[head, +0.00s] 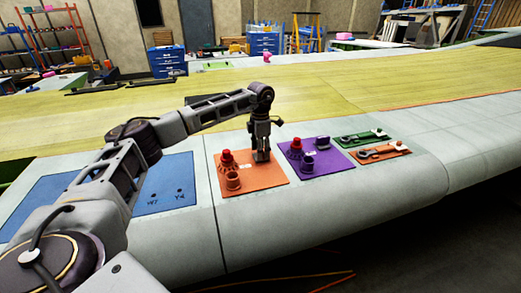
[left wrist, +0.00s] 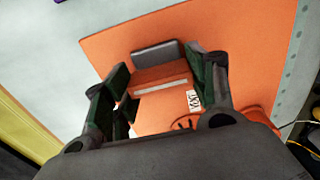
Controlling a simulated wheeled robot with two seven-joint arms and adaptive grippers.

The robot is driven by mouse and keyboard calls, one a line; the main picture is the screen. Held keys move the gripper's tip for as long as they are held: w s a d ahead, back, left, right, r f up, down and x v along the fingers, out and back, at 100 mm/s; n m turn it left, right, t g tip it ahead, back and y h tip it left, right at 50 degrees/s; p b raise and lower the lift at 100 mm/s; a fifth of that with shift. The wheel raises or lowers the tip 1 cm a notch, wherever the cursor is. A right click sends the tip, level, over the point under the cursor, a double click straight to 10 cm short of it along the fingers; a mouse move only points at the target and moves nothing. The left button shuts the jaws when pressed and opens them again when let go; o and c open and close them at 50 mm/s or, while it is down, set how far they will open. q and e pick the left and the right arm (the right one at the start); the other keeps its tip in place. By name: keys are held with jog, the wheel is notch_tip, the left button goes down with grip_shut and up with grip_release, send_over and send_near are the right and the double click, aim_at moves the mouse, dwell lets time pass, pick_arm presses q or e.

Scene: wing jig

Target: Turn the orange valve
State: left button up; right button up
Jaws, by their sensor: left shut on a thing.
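The orange panel (head: 275,177) lies on the pale wing-like surface, and my left gripper (head: 261,157) points down onto its right part. The orange valve is mostly hidden by the gripper in the head view. In the left wrist view the valve (left wrist: 160,80) is an orange block with a white stripe, between the fingers of my left gripper (left wrist: 163,90). A dark grey block (left wrist: 155,52) shows just beyond it, and a small white label (left wrist: 193,100) lies beside it. The gripper is shut on the valve. My right gripper is in no view.
On the orange panel stand a red-topped knob (head: 227,157) and an orange cup (head: 232,181), left of the gripper. A purple panel (head: 322,163) with similar parts lies to the right, then green (head: 362,138) and orange wrench plates (head: 382,152). A blue panel (head: 150,190) lies left.

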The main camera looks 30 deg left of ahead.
pick_arm(q)
jog(key=shift+m, duration=0.4)
jog(key=m, duration=0.3)
jog(key=shift+m, duration=0.4)
jog(key=m, duration=0.4)
jog(key=shift+r, duration=0.1)
jog(key=m, duration=0.4)
jog(key=shift+m, duration=2.6)
jog(key=o, duration=1)
